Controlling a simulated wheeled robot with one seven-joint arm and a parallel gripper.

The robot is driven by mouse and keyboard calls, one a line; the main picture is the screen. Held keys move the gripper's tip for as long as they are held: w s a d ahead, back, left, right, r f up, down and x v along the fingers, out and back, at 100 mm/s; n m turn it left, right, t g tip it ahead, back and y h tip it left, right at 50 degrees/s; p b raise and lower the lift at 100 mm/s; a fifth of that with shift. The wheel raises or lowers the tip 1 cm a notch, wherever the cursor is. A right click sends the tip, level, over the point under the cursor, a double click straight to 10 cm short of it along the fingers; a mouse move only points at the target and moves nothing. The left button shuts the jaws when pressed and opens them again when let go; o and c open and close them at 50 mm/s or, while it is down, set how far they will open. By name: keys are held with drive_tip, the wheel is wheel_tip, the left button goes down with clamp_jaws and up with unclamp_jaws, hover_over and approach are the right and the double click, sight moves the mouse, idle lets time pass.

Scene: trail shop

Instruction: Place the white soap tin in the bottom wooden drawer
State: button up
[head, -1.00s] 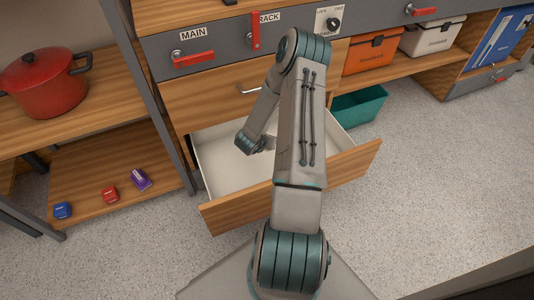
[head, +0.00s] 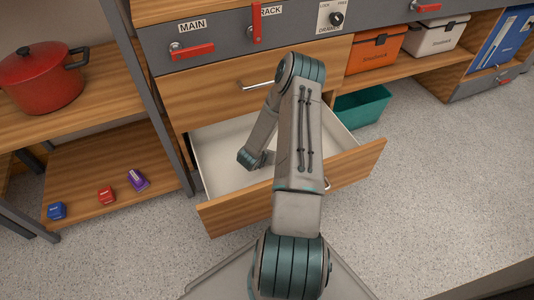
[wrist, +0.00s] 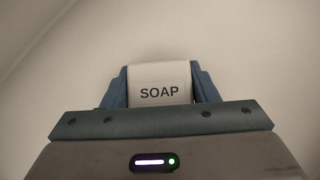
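The white soap tin (wrist: 160,84), marked SOAP, sits between the two blue fingers of my gripper (wrist: 160,88) in the wrist view. The fingers press against its sides. The bottom wooden drawer (head: 340,176) is pulled open in the head view, with a wooden front and white inside. My gripper is down inside the drawer's space, and my arm hides the fingertips and the tin in the head view. A plain pale surface fills the wrist view behind the tin. I cannot tell whether the tin touches the drawer floor.
A shut wooden drawer (head: 215,92) is above the open one. A teal bin (head: 362,108) stands on the floor to the right. A left shelf holds a red pot (head: 38,78) and small blue, red and purple items (head: 138,180). The floor in front is clear.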

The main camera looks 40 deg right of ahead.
drive_tip(key=shift+o, duration=1.4)
